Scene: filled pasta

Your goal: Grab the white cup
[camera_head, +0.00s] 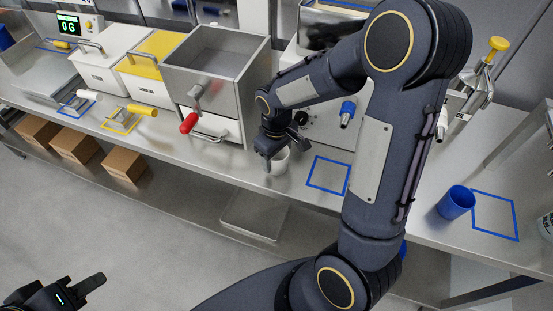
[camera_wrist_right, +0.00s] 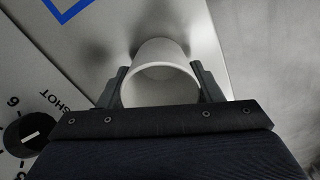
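The white cup (camera_head: 280,162) is a small plain cup at the front edge of the steel counter, partly hidden by my right gripper (camera_head: 281,147). In the right wrist view the cup (camera_wrist_right: 160,72) lies between the two dark fingers of my right gripper (camera_wrist_right: 160,82), with its round rim towards the camera. One finger is close along each side of the cup; whether they press on it cannot be told. My left gripper (camera_head: 82,287) is at the lower left, over the floor, far from the cup; its finger opening is unclear.
A steel box with a red-handled lever (camera_head: 188,122) stands left of the cup. A blue square outline (camera_head: 329,175) is on the counter to its right. A blue cup (camera_head: 456,202) stands further right beside another blue outline (camera_head: 517,215). Cardboard boxes (camera_head: 124,165) are below the counter.

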